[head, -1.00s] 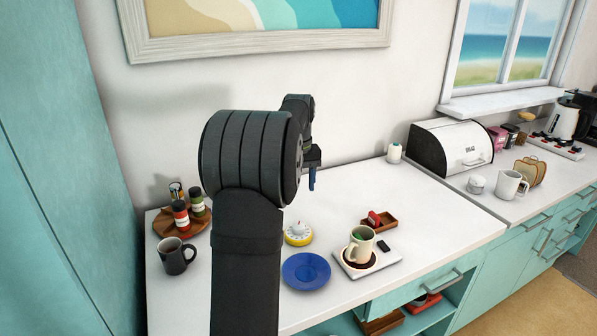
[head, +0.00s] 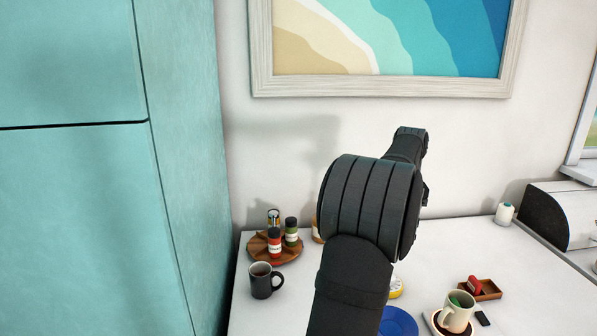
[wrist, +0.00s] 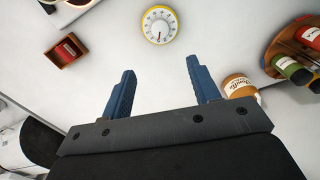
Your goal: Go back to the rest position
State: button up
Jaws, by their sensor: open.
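My gripper (wrist: 160,95) shows in the wrist view with its two blue fingers apart and nothing between them. It hangs above the white counter (wrist: 135,70), clear of the things on it. A yellow dial timer (wrist: 158,25) lies beyond the fingertips. In the head view my black arm rises over the counter, and its bulk hides the gripper's fingers and most of the timer (head: 396,288).
A round wooden tray (head: 262,250) with bottles and a dark mug (head: 265,281) stand at the left. A blue plate (head: 398,322), a cream mug (head: 457,312) and a small wooden box (head: 488,291) are at the front right. A jar (wrist: 239,87) sits near the right finger.

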notch_tip(320, 180, down, 17)
jog(key=shift+r, duration=0.1)
dwell(0.3)
jog(key=shift+r, duration=0.1)
dwell(0.4)
notch_tip(320, 180, up, 18)
notch_tip(320, 180, down, 18)
jog(key=shift+r, duration=0.1)
jog(key=shift+f, duration=0.25)
notch_tip(320, 180, up, 17)
jog(key=n, duration=0.2)
jog(key=shift+r+n, duration=0.15)
jog(key=shift+n, duration=0.25)
